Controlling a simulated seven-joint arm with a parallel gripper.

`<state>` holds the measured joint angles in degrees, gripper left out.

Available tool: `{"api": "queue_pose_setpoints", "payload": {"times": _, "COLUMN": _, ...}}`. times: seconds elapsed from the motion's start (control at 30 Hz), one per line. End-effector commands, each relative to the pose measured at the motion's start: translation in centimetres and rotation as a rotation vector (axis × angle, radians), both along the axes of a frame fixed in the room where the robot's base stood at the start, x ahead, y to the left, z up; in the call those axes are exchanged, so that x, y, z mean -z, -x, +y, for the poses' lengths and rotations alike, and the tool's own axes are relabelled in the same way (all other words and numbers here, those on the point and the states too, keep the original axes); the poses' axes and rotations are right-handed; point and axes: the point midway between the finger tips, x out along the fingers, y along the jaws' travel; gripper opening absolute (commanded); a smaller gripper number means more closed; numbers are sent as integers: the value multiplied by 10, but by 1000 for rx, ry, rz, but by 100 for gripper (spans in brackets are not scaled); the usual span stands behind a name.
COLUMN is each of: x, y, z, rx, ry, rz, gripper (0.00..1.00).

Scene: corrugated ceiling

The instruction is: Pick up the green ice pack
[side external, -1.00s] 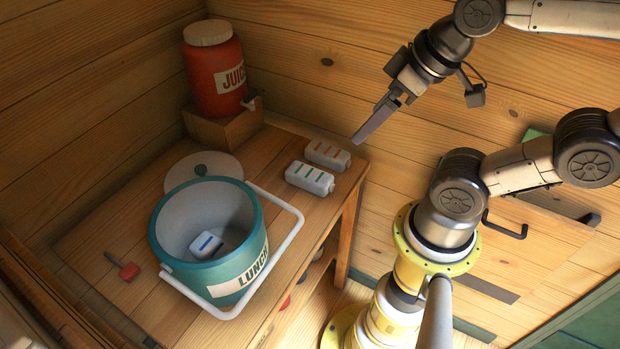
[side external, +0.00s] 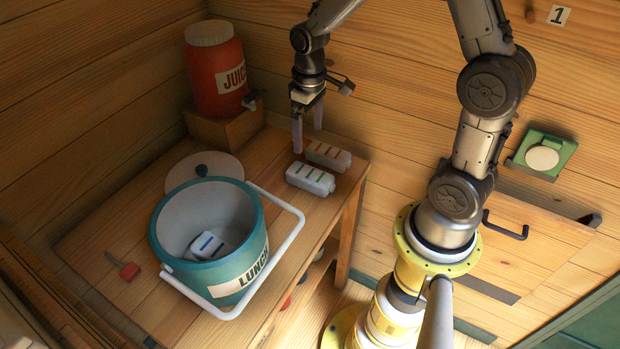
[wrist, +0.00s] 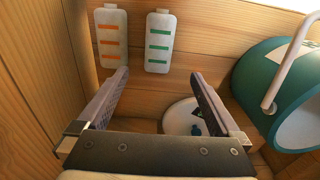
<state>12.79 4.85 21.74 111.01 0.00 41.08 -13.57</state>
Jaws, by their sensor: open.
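The green ice pack (side external: 310,180) is a white block with green stripes, lying on the wooden table near its right edge. It also shows in the wrist view (wrist: 159,45), ahead of the fingertips and roughly between their lines. My gripper (side external: 308,138) is open and empty, pointing down, above and behind the packs in the side view. In the wrist view its two fingers (wrist: 158,77) stand wide apart, with nothing between them. A similar pack with orange stripes (side external: 328,156) lies right beside the green one, and in the wrist view (wrist: 111,38) it is to the left.
A teal lunch bucket (side external: 160,243) stands open at the front left, with a blue-striped pack (side external: 206,244) inside and its white handle (side external: 290,240) swung right. A round lid (side external: 228,166) lies behind it. A red juice jug (side external: 215,75) stands on a wooden block.

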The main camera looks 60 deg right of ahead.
Motion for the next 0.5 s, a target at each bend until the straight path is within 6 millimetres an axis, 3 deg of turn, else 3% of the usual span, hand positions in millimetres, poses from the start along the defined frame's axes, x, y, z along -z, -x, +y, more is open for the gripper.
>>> {"api": "queue_pose_setpoints", "payload": {"times": 0.17, "x": 19, "y": 4, "z": -4, "rx": 15, "ry": -7, "rz": 28, "gripper": 100}}
{"api": "queue_pose_setpoints", "payload": {"times": 0.5, "x": 79, "y": 5, "z": -3, "rx": 14, "ry": -7, "rz": 28, "gripper": 100}}
